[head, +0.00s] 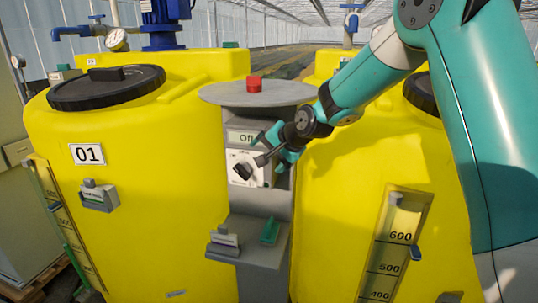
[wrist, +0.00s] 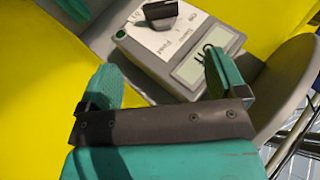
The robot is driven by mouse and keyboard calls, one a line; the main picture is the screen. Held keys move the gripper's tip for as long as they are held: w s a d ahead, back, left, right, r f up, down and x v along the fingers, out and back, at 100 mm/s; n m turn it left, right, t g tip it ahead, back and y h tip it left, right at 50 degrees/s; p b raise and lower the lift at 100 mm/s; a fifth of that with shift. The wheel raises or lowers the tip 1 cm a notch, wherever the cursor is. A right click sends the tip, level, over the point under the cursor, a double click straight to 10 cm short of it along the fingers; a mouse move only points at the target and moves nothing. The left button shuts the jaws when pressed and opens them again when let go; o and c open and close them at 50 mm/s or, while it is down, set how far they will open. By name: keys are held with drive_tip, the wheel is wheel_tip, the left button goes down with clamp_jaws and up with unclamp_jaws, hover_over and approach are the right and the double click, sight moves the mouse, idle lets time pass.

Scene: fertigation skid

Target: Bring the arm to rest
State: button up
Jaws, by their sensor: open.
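My arm reaches in from the right in the head view. My gripper (head: 272,155) is in front of the control box (head: 262,170) between two yellow tanks. In the wrist view, my gripper (wrist: 165,85) has its two green fingers spread wide, with nothing between them. The box, with a display and a black knob (head: 243,170), lies beyond the fingertips. The knob also shows at the top of the wrist view (wrist: 160,10). I cannot tell whether a fingertip touches the box.
A yellow tank (head: 130,215) marked 01 stands left and another yellow tank (head: 340,200) right. A grey round plate (head: 225,93) with a red button (head: 254,84) tops the post. A small shelf (head: 250,250) below holds a grey item (head: 224,240) and a green item (head: 269,231).

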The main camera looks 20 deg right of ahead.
drive_tip(key=s+a+r+n+g+y, duration=0.1)
drive_tip(key=s+a+r+n+g, duration=0.15)
drive_tip(key=s+a+n, duration=0.55)
drive_tip(key=s+a+r+n+g, duration=0.1)
drive_tip(key=s+n+g, duration=0.5)
drive_tip(key=s, duration=2.4)
drive_tip(key=shift+a+r+n+h, duration=0.3)
drive_tip(key=shift+a+n, duration=0.15)
drive_tip(key=shift+n, duration=0.65)
